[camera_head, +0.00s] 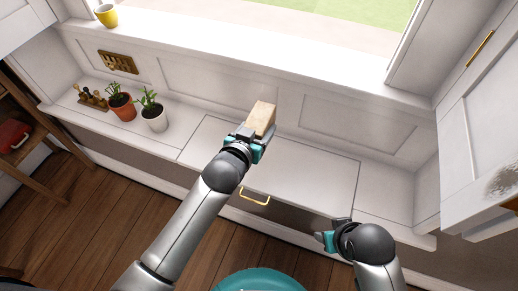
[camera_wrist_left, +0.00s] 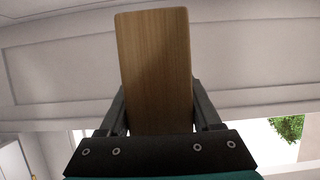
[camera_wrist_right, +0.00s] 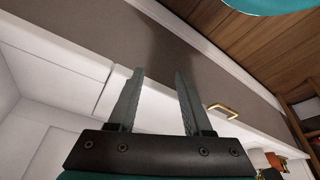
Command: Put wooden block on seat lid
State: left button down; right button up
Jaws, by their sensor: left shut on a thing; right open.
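The wooden block (camera_head: 262,117) is a light brown rectangular piece held in my left gripper (camera_head: 250,138). In the left wrist view the block (camera_wrist_left: 156,70) fills the space between the two dark fingers, which are shut on it. In the head view it appears over the back part of the white seat lid (camera_head: 300,172); I cannot tell whether it touches the lid. The lid lies flat, with a gold handle (camera_head: 254,197) on the front below it. My right gripper (camera_head: 330,236) is near the lid's front right corner. In the right wrist view it (camera_wrist_right: 160,100) is open and empty.
A white cabinet door (camera_head: 485,130) is at right. Most of the lid is clear.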

pick_arm(q)
notch_tip(320, 180, down, 4)
jog(key=shift+f+b, duration=0.1)
jog(key=shift+b, duration=0.95)
jog(key=shift+f, duration=0.25)
jog(key=shift+f+b, duration=0.5)
notch_tip(320, 180, down, 2)
jog(key=shift+b, duration=0.65)
jog(key=shift+f, duration=0.25)
pick_arm(e)
jog(key=w+a+r+t+y, duration=0.2)
jog(key=w+a+r+t, duration=0.2)
jog(key=r, duration=0.1)
jog(key=shift+a+n+t, duration=0.3)
jog(key=shift+t, duration=0.1)
jog(key=shift+w+r, duration=0.1)
pick_arm(q)
jog(key=shift+f, duration=0.15)
jog(key=shift+c, duration=0.4)
grip_release()
jog(key=shift+f, duration=0.1)
pick_arm(e)
jog(key=shift+w+a, duration=0.15)
